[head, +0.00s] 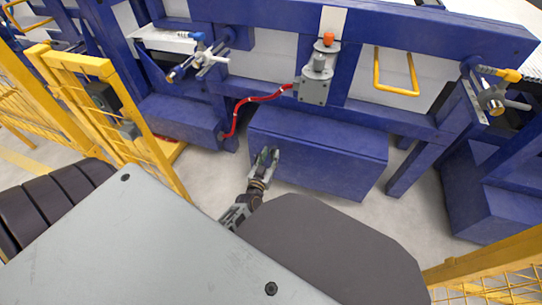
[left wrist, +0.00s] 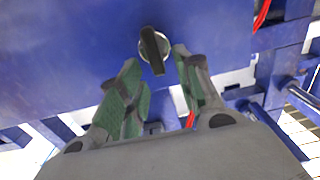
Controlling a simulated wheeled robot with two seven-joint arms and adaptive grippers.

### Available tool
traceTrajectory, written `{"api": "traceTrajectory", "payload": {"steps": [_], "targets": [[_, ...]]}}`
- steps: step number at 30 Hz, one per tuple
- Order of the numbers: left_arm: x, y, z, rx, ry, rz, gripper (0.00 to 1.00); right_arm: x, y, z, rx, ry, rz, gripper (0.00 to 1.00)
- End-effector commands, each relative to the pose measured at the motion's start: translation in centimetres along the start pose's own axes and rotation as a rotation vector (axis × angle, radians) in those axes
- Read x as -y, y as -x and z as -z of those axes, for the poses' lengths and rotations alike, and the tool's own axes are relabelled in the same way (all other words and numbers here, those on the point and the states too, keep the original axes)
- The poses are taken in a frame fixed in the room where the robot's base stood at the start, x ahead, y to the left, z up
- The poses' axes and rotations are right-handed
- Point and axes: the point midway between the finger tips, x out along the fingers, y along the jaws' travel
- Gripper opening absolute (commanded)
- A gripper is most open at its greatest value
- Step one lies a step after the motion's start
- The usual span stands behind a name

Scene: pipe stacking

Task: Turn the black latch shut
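The black latch (left wrist: 152,50) is a short bar on a round silver base, set in the face of a blue box (left wrist: 75,55). In the left wrist view it stands nearly upright, its lower end tipped slightly right. My left gripper (left wrist: 155,60) is open, with green-padded fingers on either side of the latch; I cannot tell if either touches it. In the head view my left gripper (head: 268,153) is at the front of the blue box (head: 320,150), and the latch is not discernible there. My right gripper is not in view.
A red cable (head: 250,101) runs from a grey unit (head: 315,85) down beside the box. Blue frame beams stand behind it, with a yellow handle (head: 397,90) at right. Yellow fencing (head: 120,115) stands at left and front right. Floor beside the box is clear.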

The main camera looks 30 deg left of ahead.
Motion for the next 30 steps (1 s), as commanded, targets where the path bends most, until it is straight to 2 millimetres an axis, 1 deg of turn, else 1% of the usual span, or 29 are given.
{"api": "traceTrajectory", "payload": {"steps": [3, 6, 17, 25, 30], "targets": [[0.0, -0.8, 0.0, -0.002, 0.001, 0.001, 0.34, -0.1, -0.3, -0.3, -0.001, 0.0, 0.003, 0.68], [0.0, -1.2, 0.0, -0.001, 0.001, 0.0, 0.34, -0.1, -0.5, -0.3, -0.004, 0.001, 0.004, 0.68], [0.0, -1.4, 0.1, -0.001, 0.001, 0.0, 0.34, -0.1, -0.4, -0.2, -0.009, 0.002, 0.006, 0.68], [0.0, -1.4, 0.1, -0.001, 0.001, 0.0, 0.01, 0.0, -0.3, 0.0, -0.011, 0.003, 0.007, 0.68], [0.0, -1.4, 0.1, -0.001, 0.001, 0.0, 0.0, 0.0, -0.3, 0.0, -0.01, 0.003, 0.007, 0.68]]}}
